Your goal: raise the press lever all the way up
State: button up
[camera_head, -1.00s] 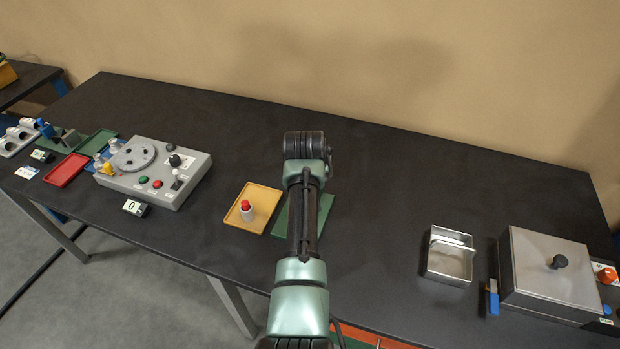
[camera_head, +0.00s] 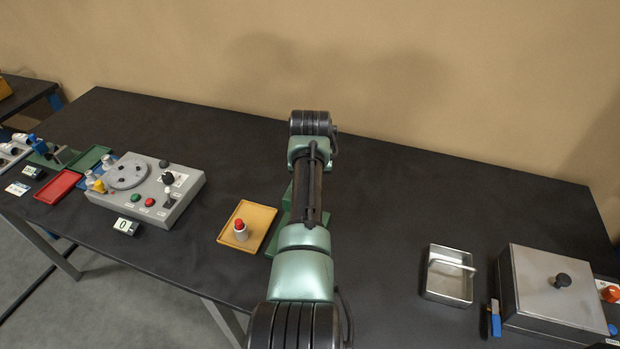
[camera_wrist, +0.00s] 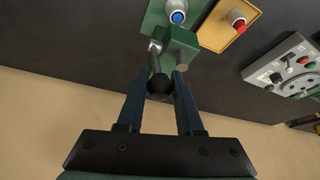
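The press is a green block (camera_wrist: 183,46) on a green base plate (camera_wrist: 152,20) in the wrist view. Its lever, a short metal rod (camera_wrist: 155,52) ending in a black ball knob (camera_wrist: 159,84), points toward my gripper (camera_wrist: 160,76). The two blue-grey fingers are apart, with the knob between or just beyond their tips. I cannot tell whether they touch it. A blue-capped white bottle (camera_wrist: 177,14) stands on the green plate. In the head view my arm hides the lever and my gripper; only a strip of green (camera_head: 286,200) shows beside the arm.
A yellow tray (camera_head: 258,218) with a red-capped bottle (camera_head: 240,231) lies left of the press. A grey control box (camera_head: 185,197) and a "0" display (camera_head: 126,226) stand farther left. A metal tray (camera_head: 432,290) and a lidded box (camera_head: 550,285) stand right. Table behind is clear.

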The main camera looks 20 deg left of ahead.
jog(key=o, duration=0.4)
jog(key=shift+w, duration=0.1)
jog(key=shift+r, duration=0.1)
jog(key=b+v, duration=0.3)
jog(key=v, duration=1)
